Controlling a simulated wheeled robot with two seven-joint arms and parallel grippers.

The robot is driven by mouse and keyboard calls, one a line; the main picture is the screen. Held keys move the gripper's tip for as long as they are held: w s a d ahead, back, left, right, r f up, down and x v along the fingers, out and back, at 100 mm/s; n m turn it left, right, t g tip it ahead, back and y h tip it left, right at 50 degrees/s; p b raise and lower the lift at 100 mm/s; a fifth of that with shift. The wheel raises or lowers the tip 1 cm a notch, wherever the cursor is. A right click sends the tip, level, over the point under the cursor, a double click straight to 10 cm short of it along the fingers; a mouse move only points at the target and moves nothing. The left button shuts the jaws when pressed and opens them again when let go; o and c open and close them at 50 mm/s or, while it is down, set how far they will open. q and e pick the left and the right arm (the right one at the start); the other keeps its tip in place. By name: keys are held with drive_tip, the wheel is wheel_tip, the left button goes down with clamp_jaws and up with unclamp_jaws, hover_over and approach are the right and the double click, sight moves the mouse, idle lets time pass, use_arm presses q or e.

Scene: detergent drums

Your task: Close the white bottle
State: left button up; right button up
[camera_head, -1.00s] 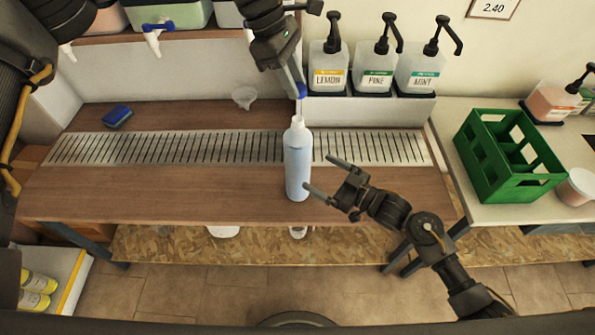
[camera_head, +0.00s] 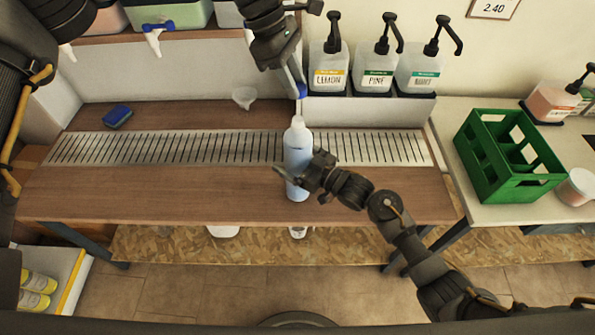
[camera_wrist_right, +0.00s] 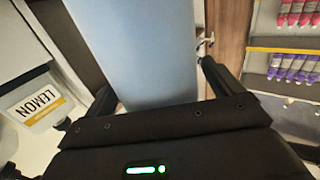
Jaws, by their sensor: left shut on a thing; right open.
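The white bottle (camera_head: 298,150) stands upright at the front of the slatted drain strip, with pale blue contents. Its body fills the middle of the right wrist view (camera_wrist_right: 140,50). My right gripper (camera_head: 300,168) is open, its fingers on either side of the bottle's body; the wrist view shows a gap between the bottle and the right-hand finger. My left gripper (camera_head: 300,84) points down above the bottle's neck and is shut on a small blue thing (camera_head: 301,91), perhaps a cap. The grip itself is partly hidden by the fingers.
Three pump bottles, LEMON (camera_head: 328,70), PINE (camera_head: 377,70) and a third (camera_head: 419,72), stand behind to the right. A green crate (camera_head: 508,158) sits on the right counter. A blue sponge (camera_head: 117,116) and a clear funnel (camera_head: 244,97) lie at the left. The wooden counter's left front is clear.

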drive_tip(key=c, duration=1.5)
use_arm(q)
hover_over(302, 128)
drive_tip(key=w+a, duration=0.1)
drive_tip(key=a, duration=0.1)
drive_tip(key=shift+w+d+f, duration=0.1)
drive_tip(key=shift+d+f, duration=0.05)
drive_tip(key=shift+f, duration=2.35)
use_arm(e)
drive_tip(key=shift+o, duration=0.2)
use_arm(q)
drive_tip(key=shift+f, duration=0.9)
drive_tip(key=shift+f, duration=0.55)
